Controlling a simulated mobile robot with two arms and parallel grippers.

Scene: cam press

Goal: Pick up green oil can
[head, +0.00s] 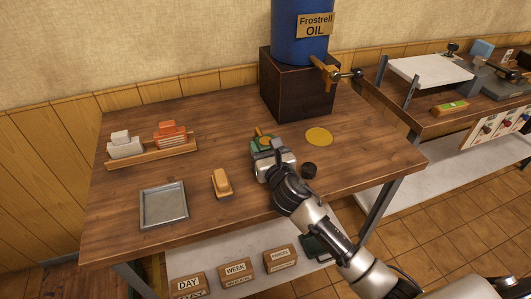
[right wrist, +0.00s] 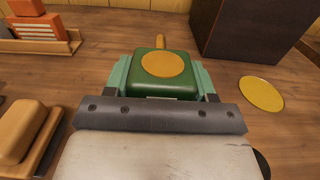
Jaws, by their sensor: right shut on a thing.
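The green oil can (head: 262,142) is on the wooden table, partly hidden behind my right gripper in the head view. In the right wrist view the green oil can (right wrist: 161,72) shows a green body, a round orange-yellow top and a short spout pointing away. My right gripper (head: 265,146) is shut on the can, with a pale green finger on each side of it in the wrist view (right wrist: 161,78). I cannot tell whether the can touches the table or is slightly lifted. My left gripper is not in view.
A blue oil barrel (head: 298,45) with a brass tap stands on a dark block (head: 290,95) behind. A wooden-topped brush (head: 221,183), a metal tray (head: 164,205) and a block rack (head: 150,153) are left.

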